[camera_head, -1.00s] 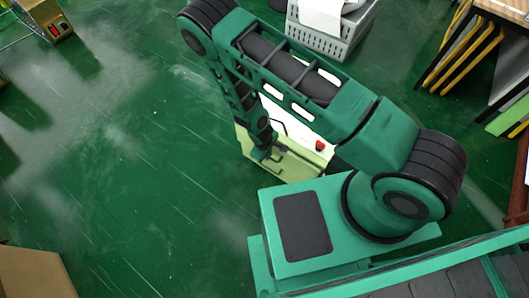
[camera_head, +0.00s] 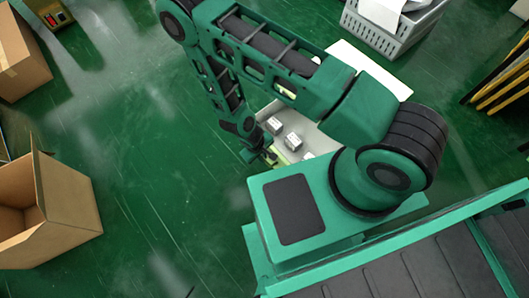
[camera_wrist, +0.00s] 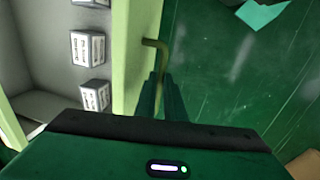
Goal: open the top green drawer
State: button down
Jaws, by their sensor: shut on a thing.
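The green drawer stands pulled out, and its pale green front (camera_wrist: 128,50) runs down the wrist view. Its light grey inside (camera_wrist: 40,50) lies left of the front and holds several small white boxes (camera_wrist: 88,48); the boxes also show in the head view (camera_head: 293,141). A bent, brownish handle (camera_wrist: 154,44) sits on the outer side of the front. My gripper (camera_wrist: 163,82) is shut on the handle, with its fingers partly hiding it. In the head view my gripper (camera_head: 266,156) is at the drawer's front edge, and my arm hides part of the cabinet.
Open cardboard box (camera_head: 70,205) stands on the floor at left, with another carton (camera_head: 20,55) behind it. A grey crate (camera_head: 392,28) is at the top right, and yellow-edged boards (camera_head: 500,85) are at the right. Green floor left of the drawer is clear.

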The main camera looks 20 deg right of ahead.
jog(key=shift+s+a, duration=0.3)
jog(key=shift+a, duration=0.2)
jog(key=shift+s+a, duration=0.25)
jog(key=shift+a, duration=0.2)
jog(key=c, duration=1.8)
grip_release()
jog(key=shift+c, duration=0.2)
jog(key=shift+w, duration=0.1)
jog(key=shift+r, duration=0.1)
notch_tip(320, 180, up, 10)
jog(key=a, duration=0.2)
jog(key=shift+s+r, duration=0.2)
jog(key=shift+s, duration=0.15)
jog(key=shift+s, duration=0.1)
